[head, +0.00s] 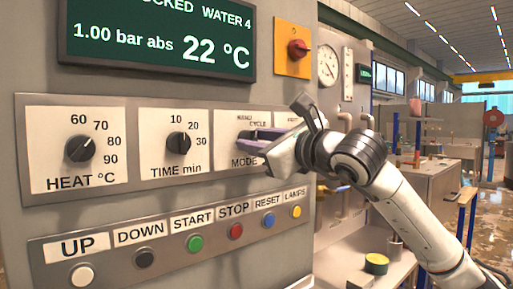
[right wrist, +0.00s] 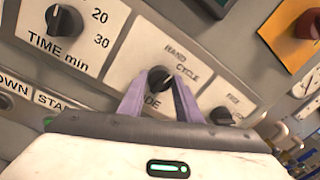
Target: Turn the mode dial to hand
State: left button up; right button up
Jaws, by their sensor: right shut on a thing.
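The mode dial (right wrist: 159,77) is a dark round knob on a pale plate, with the words HAND and CYCLE beside it. In the right wrist view it sits between the two purple fingers of my right gripper (right wrist: 160,84), which is shut on it. A small light mark shows on the knob's right, towards CYCLE, but its exact setting is hard to read. In the head view the fingers of my right gripper (head: 250,139) reach the mode plate (head: 226,124) and hide the knob. My left gripper is not in view.
The time dial (head: 178,143) and heat dial (head: 80,148) are to the left. A dark knob (right wrist: 221,116) is close on the right. Below runs a row of buttons, including a red stop button (head: 235,231). A red switch (head: 297,48) on yellow is above.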

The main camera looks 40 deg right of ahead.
pick_arm(q)
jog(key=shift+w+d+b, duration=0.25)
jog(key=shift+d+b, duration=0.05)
jog(key=shift+b, duration=0.05)
pick_arm(e)
jog(key=shift+n, duration=1.2)
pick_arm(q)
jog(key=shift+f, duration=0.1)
pick_arm(e)
jog(key=o, duration=1)
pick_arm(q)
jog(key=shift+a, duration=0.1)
pick_arm(e)
jog(key=shift+o, duration=0.2)
jog(key=shift+s, duration=0.1)
pick_arm(q)
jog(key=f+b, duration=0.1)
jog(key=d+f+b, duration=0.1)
jog(key=b, duration=0.1)
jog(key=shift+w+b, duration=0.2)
jog(key=shift+b, duration=0.1)
pick_arm(e)
jog(key=s, duration=1)
jog(key=shift+d+f, duration=0.15)
jog(key=shift+f, duration=0.15)
